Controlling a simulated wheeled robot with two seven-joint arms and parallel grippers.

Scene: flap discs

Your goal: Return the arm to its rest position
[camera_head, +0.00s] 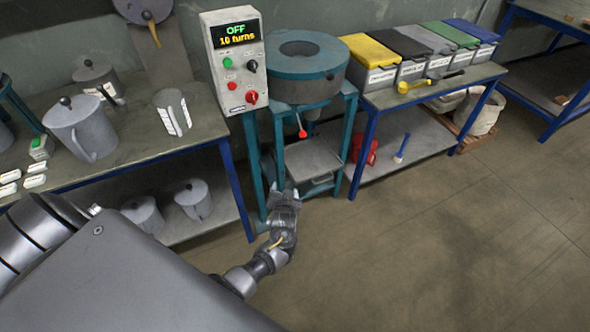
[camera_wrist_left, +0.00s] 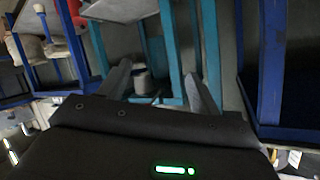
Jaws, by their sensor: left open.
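My left gripper (camera_head: 284,193) is in front of the teal machine stand, low near its legs, at the end of my outstretched arm. In the left wrist view its two fingers (camera_wrist_left: 160,85) are spread apart with nothing held between them. A small grey cylindrical thing (camera_wrist_left: 143,84) shows beyond the fingers, apart from them. My right gripper is in neither view.
The teal machine (camera_head: 318,72) has a grey tray (camera_head: 312,158) beneath it. A control box (camera_head: 234,60) reads "OFF, 10 turns". Lidded bins (camera_head: 372,78) stand on the right bench. Grey jugs (camera_head: 82,128) stand on the left bench. The floor (camera_head: 450,240) at right is clear.

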